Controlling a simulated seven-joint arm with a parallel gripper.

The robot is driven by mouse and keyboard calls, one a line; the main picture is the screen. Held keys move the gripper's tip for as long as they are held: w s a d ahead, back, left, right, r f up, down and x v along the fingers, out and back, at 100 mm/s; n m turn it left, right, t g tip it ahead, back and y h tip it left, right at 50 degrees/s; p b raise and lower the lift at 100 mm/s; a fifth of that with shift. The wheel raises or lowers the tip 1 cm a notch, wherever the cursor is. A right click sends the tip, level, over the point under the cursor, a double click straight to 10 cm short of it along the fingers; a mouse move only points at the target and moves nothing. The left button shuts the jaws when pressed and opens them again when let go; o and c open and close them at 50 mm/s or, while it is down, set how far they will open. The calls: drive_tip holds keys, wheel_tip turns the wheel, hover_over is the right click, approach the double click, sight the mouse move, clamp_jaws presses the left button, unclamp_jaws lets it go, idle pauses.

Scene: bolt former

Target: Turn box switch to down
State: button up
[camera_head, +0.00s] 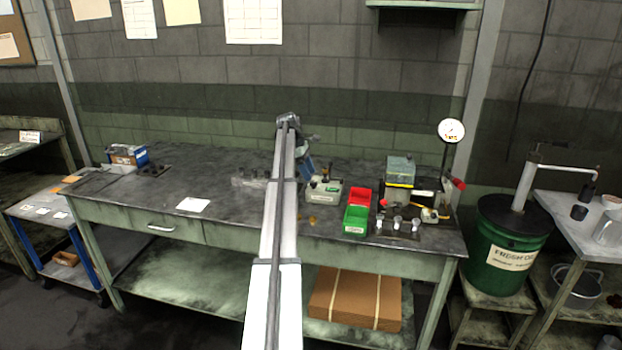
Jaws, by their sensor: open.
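A small grey-beige box (324,191), which looks like the switch box, sits on the green workbench (224,218) right of my arm. Small dark parts show on its top; the switch's position is too small to tell. My arm reaches over the bench from the bottom of the view and bends down at its far end. My gripper (308,172) is open and points down just behind and left of the box, partly hidden by the arm. I cannot tell whether it touches the box.
Red (360,197) and green (355,220) bins stand right of the box. Farther right are a machine with a dial gauge (451,131) and several small cups. A white paper (193,204) lies on the left, where the benchtop is mostly clear.

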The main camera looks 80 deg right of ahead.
drive_tip(key=v, duration=1)
drive_tip(key=shift+w, duration=0.1)
